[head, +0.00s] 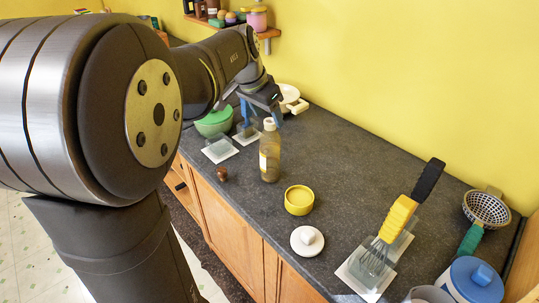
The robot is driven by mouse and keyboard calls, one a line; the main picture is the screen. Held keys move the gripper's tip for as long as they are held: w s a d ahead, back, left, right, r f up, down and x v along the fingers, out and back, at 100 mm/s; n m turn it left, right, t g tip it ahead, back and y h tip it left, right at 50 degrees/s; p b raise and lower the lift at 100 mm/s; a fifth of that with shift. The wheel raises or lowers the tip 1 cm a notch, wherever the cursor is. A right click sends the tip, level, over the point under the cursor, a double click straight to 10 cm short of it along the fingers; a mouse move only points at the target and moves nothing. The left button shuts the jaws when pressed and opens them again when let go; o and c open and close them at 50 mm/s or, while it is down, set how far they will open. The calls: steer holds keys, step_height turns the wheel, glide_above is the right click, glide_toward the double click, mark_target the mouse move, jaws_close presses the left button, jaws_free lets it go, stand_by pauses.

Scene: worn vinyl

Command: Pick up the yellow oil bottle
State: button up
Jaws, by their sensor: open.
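The oil bottle (270,160) stands upright on the dark worktop, near its front edge. It is see-through with an olive-yellow tint, a white cap and a pale label on its left side. My gripper (266,108) is above and behind the bottle in the picture, pointing down. Its jaws are open, and I see nothing held. The fingers are small and partly dark against the worktop, and the exact gap to the cap cannot be told.
A yellow bowl (299,200) and white lid (307,240) lie nearer. A glass holder with blue utensils (246,127), a green pot (213,122) and a white pan (291,100) stand behind. A whisk holder (372,262), strainer (486,208) and blue-lidded canister (474,280) are right. Worktop right of the bottle is clear.

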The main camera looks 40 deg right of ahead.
mark_target(270, 122)
steer(key=shift+x, duration=1.9)
steer(key=shift+a, duration=0.1)
jaws_close()
